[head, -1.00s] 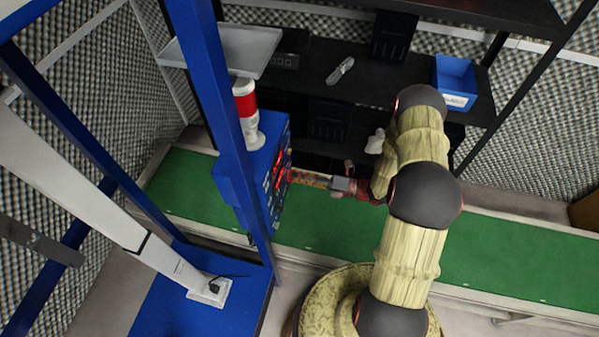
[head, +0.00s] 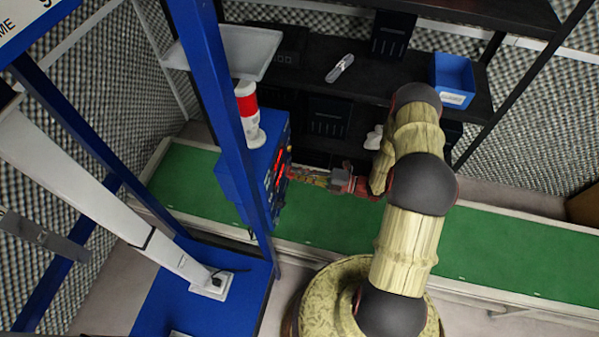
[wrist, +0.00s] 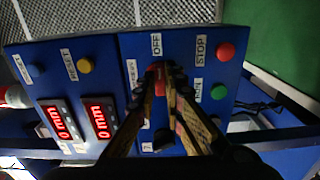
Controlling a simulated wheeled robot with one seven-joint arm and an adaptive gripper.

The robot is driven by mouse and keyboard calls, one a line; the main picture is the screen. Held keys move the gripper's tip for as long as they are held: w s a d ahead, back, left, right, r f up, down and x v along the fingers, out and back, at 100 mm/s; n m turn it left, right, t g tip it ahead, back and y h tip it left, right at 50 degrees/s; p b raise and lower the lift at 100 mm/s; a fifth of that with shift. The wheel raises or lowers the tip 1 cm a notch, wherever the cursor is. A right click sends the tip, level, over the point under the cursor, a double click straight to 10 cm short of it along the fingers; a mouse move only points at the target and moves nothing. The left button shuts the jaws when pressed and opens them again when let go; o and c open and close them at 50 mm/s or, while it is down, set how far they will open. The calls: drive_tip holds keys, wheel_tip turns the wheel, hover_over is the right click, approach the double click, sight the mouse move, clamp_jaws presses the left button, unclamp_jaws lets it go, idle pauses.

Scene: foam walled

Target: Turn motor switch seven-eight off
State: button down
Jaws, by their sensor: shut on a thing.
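The blue control panel (head: 268,170) stands left of my arm in the head view and fills much of the wrist view (wrist: 110,50). A red switch (wrist: 156,70) sits on it just below the label OFF (wrist: 156,45). My gripper (wrist: 162,84) has its fingertips around this switch and is shut on it. The fingers hide much of the switch and the lettering beside it, so its number and exact setting cannot be read. In the head view my gripper (head: 292,172) reaches the panel's face from the right.
A blue post (head: 215,90) stands before the panel.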

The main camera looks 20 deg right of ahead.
drive_tip(key=c, duration=1.9)
unclamp_jaws()
drive_tip(key=v, duration=1.2)
